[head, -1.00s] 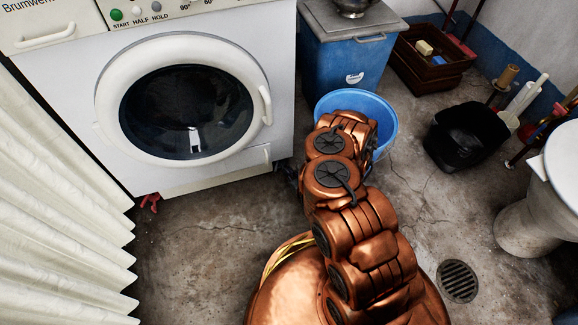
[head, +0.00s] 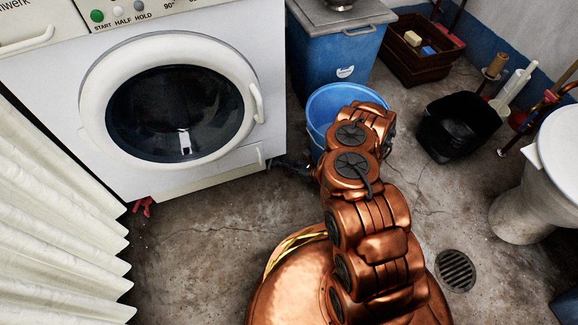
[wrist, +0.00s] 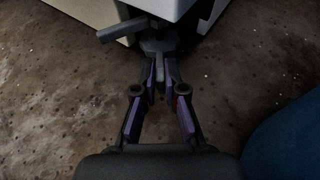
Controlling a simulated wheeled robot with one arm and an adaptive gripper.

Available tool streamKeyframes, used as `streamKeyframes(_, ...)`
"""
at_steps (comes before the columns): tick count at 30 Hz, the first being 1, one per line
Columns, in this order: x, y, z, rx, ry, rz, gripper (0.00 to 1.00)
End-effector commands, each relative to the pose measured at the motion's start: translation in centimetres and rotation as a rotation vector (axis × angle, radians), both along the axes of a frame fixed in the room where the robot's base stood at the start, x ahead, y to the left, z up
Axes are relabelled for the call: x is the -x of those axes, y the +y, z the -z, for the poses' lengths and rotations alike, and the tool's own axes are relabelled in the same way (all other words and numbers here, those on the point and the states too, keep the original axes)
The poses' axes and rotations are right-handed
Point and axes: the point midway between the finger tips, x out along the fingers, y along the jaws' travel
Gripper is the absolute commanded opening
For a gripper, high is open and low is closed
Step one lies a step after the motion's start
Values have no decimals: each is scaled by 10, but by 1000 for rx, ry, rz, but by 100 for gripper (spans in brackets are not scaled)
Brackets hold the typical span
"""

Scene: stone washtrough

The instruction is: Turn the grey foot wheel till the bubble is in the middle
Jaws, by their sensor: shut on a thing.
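The grey foot wheel (wrist: 158,46) shows in the wrist view under the near corner of the white washing machine (head: 270,95). Dark bars stick out from it. My gripper (wrist: 160,75) has its fingers closed on a bar of the wheel that points towards me. In the head view my gripper (head: 292,165) is a small dark shape at the machine's lower right corner, partly behind my copper arm; the wheel cannot be made out there. The bubble is in neither view.
A red foot wheel (head: 143,207) sits under the machine's left corner, beside a white curtain (head: 60,220). A blue tub (head: 325,105) stands close to my arm, with a blue bin (head: 335,60) behind. A black bucket (head: 458,125) and floor drain (head: 456,270) lie right.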

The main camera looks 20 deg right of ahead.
Motion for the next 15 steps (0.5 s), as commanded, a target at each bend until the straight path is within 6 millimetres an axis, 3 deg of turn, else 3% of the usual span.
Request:
streamKeyframes(10, -1, 1, -1, -1, -2, -3, 0)
streamKeyframes(11, -1, 1, -1, -1, -2, -3, 13)
streamKeyframes(13, -1, 1, -1, 0, -2, -2, 20)
streamKeyframes(15, -1, 0, -1, -1, -2, -1, 21)
